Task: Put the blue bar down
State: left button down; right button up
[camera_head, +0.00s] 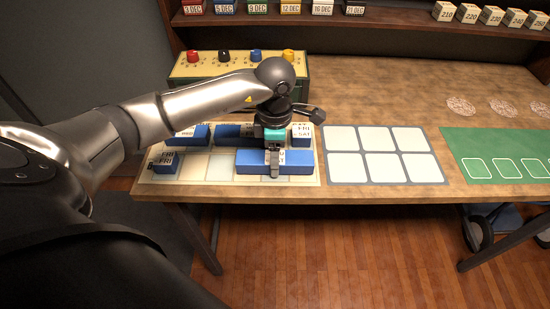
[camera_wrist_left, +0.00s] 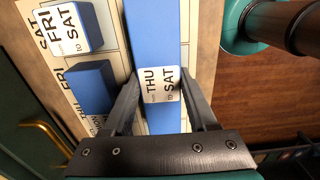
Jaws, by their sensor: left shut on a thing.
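The blue bar (camera_head: 300,163) is long and lies along the front row of the cream board (camera_head: 310,182). Its white label reads THU to SAT in the left wrist view (camera_wrist_left: 157,41). My left gripper (camera_head: 275,172) is shut on the bar's middle, with one finger on each side of the label. The bar is level and at or just above the board; I cannot tell whether it touches. My right gripper is not in view.
Other blue blocks (camera_head: 166,163) stand on the board, including one labelled FRI to SAT (camera_head: 302,138). A box with coloured knobs (camera_head: 221,68) stands behind. A white-squared mat (camera_head: 383,178) and a green mat (camera_head: 480,150) lie to the right. The table's front edge is close.

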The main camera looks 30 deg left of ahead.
pick_arm(q)
jog(key=shift+f, duration=0.3)
jog(key=c, duration=0.7)
grip_release()
jog(key=shift+f, duration=0.15)
jog(key=o, duration=0.5)
jog(key=shift+r, duration=0.25)
notch_tip(320, 180, up, 12)
jog(key=p, duration=0.1)
